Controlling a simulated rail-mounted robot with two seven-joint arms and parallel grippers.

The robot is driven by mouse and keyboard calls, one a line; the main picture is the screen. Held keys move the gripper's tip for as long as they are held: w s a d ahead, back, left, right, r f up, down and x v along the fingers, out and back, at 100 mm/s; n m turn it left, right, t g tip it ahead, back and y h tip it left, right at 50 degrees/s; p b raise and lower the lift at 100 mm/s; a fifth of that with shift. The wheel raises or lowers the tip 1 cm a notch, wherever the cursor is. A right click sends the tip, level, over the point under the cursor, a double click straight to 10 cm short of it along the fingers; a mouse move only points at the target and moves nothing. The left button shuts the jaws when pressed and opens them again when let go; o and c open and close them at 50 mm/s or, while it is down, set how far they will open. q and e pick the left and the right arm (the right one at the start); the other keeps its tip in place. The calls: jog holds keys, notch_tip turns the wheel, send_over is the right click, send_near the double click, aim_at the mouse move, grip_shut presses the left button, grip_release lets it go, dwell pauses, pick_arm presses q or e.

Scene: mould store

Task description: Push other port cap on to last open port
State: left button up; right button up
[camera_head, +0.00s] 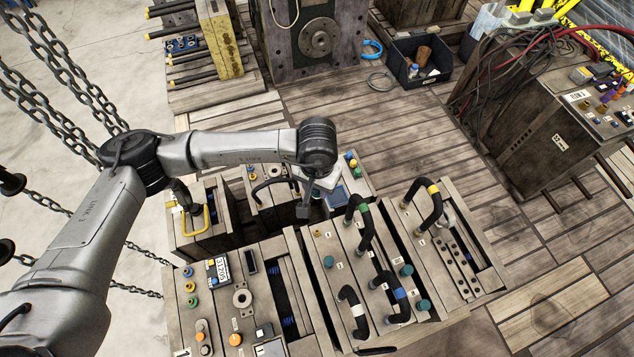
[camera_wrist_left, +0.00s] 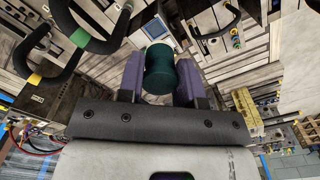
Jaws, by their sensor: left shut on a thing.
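My left gripper (camera_head: 304,208) hangs over the back of the mould blocks in the head view. In the left wrist view its purple fingers (camera_wrist_left: 160,78) are shut on a dark teal port cap (camera_wrist_left: 160,66). The held cap cannot be made out in the head view. Other teal caps sit on the mould plates: one at the left (camera_head: 327,262), one at the right (camera_head: 406,270) and one nearer the front (camera_head: 423,304). I cannot tell which port is open; the arm hides part of the back plate. My right gripper is not in view.
Black hoses arch over the plates, one with a yellow band (camera_head: 431,208) and one with a blue band (camera_head: 399,305). A block with coloured knobs (camera_head: 190,287) stands at front left. Chains (camera_head: 75,72) hang at left. A black bin (camera_head: 420,60) stands behind on open plank floor.

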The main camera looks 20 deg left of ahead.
pick_arm(q)
jog(key=b, duration=2.1)
send_over(317, 231)
notch_tip(317, 231, down, 24)
jog(key=shift+f, duration=0.1)
notch_tip(317, 231, down, 3)
jog(key=shift+r+b, duration=0.2)
jog(key=shift+b, duration=0.65)
jog(key=shift+f+b, duration=0.4)
jog(key=shift+f+b, duration=0.2)
jog(key=shift+b, duration=0.3)
jog(key=shift+f+b, duration=0.65)
jog(key=shift+f, duration=0.05)
